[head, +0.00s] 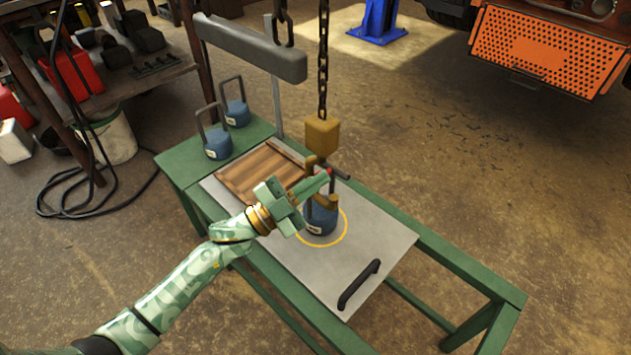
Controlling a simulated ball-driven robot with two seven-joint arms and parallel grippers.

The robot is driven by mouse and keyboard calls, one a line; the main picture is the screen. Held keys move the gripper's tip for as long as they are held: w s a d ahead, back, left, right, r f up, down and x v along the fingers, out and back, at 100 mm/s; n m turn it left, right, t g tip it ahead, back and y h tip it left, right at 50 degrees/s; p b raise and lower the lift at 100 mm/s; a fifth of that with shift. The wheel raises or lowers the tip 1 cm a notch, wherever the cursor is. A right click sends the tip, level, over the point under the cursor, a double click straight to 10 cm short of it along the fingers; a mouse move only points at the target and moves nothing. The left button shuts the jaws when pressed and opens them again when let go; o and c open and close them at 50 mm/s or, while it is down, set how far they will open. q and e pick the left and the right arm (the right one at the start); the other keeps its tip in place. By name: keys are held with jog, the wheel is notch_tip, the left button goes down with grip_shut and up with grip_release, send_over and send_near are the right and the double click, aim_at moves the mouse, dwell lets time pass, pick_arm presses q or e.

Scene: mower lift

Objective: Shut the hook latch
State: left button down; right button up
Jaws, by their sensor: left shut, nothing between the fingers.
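The hook block (322,135) is yellow and hangs on a dark chain above the green bench. Its hook (311,162) is low over a blue weight (321,218), close to the weight's dark handle. Whether the hook goes through the handle is partly hidden by my gripper. A small red spot (331,172) beside my fingertips may be part of the latch; whether the latch is open is too small to tell. My left gripper (322,182) is shut and empty, its tips at the hook just above the weight. My right gripper is out of view.
The weight stands inside a yellow ring (345,233) on a grey plate (385,240) with a black handle (359,285). Two more blue weights (217,145) (237,112) stand at the bench's back left, near a slatted wooden tray (262,172). A grey beam (250,48) spans above.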

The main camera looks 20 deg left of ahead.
pick_arm(q)
jog(key=shift+d+f+m+g, duration=0.1)
jog(key=shift+f+m+g, duration=0.25)
jog(key=shift+m, duration=0.45)
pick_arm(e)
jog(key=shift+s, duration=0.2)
pick_arm(q)
jog(key=shift+h, duration=0.3)
